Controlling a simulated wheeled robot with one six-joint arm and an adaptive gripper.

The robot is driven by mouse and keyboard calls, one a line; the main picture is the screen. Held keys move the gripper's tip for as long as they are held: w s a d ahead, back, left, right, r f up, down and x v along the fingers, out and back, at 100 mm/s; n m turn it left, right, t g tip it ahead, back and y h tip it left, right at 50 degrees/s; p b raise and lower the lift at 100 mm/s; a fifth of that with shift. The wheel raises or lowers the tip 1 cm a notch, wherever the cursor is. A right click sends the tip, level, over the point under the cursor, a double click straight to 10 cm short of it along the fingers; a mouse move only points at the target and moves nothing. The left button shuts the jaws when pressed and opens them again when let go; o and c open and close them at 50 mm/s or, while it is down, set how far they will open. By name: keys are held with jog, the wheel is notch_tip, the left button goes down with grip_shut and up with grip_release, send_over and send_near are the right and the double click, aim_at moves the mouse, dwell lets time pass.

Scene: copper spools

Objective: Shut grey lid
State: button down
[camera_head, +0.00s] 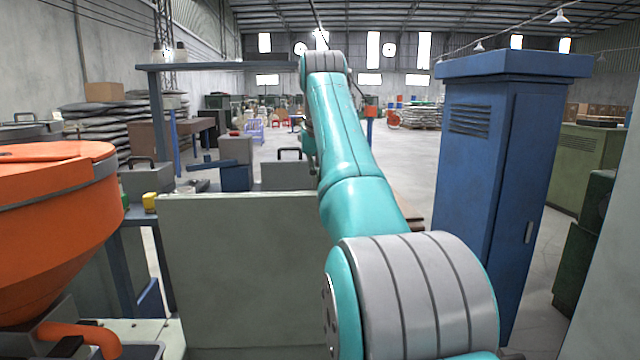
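A large flat grey panel (240,265) stands upright just left of my arm and looks like the grey lid in a raised position. Its right side is hidden behind my arm, and its hinge and whatever it covers cannot be made out. My teal and grey arm reaches forward and up past the panel's right side. My gripper is not in view, so its state and its distance from the lid do not show.
An orange hopper (50,215) stands close on the left. A tall blue cabinet (480,160) stands close on the right. A blue-framed bench (150,220) with grey boxes and a yellow item (150,202) is behind the panel. Open floor (405,160) lies farther back.

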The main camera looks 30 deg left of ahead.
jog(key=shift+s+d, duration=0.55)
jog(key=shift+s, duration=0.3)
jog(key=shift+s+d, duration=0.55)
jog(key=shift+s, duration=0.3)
